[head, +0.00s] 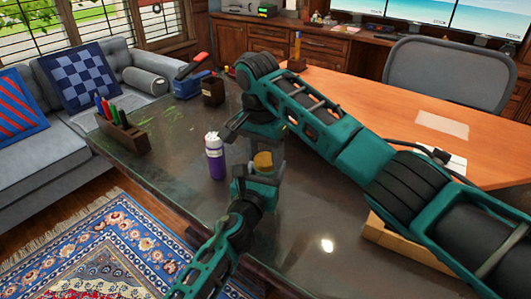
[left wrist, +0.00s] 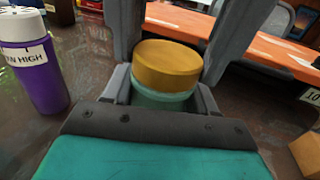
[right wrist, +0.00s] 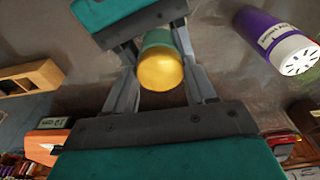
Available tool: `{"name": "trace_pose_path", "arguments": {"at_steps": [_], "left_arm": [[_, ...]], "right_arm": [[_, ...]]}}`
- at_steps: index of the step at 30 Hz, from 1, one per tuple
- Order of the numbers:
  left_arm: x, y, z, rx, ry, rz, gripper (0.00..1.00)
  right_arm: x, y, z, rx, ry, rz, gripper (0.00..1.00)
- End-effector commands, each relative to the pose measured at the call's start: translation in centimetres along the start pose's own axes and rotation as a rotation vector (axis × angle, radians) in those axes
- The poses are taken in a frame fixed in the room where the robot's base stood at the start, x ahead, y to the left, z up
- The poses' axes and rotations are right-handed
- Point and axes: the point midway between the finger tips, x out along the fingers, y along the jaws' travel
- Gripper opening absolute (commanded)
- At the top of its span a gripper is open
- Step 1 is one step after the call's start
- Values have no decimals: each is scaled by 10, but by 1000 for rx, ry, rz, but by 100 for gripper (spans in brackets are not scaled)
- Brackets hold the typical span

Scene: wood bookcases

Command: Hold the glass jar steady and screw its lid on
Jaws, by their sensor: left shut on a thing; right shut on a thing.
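The glass jar, pale green, stands upright in my left gripper (head: 262,181), which is shut on its body. The jar's glass (left wrist: 162,101) shows as a band between the fingers in the left wrist view. The round golden-yellow lid (head: 263,161) sits level on top of the jar; it also shows in the left wrist view (left wrist: 167,66) and the right wrist view (right wrist: 160,70). My right gripper (right wrist: 158,52) comes down from above, shut on the lid with one finger on each side. I cannot tell how far the thread is engaged.
A purple bottle (head: 215,158) with a white cap stands on the dark glossy table (head: 160,180), left of the jar. A pen holder (head: 123,132), a blue box (head: 190,85) and a brown cup (head: 213,91) stand farther back. A wooden tray (head: 400,245) lies at the right under my right arm.

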Motion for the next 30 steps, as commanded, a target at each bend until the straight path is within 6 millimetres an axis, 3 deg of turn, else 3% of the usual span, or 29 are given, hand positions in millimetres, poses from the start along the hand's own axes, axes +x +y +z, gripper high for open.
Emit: {"name": "trace_pose_path", "arguments": {"at_steps": [12,21,25,30], "left_arm": [[0,0,-1,0,3,1,0],[0,1,-2,0,3,2,0],[0,1,-2,0,4,2,0],[0,1,-2,0,4,3,0]], "right_arm": [[-1,-3,0,950,-3,116,26],[-1,-3,-3,1569,1,189,26],[0,-3,-3,1725,1,207,26],[0,-3,-3,1789,2,216,26]]}}
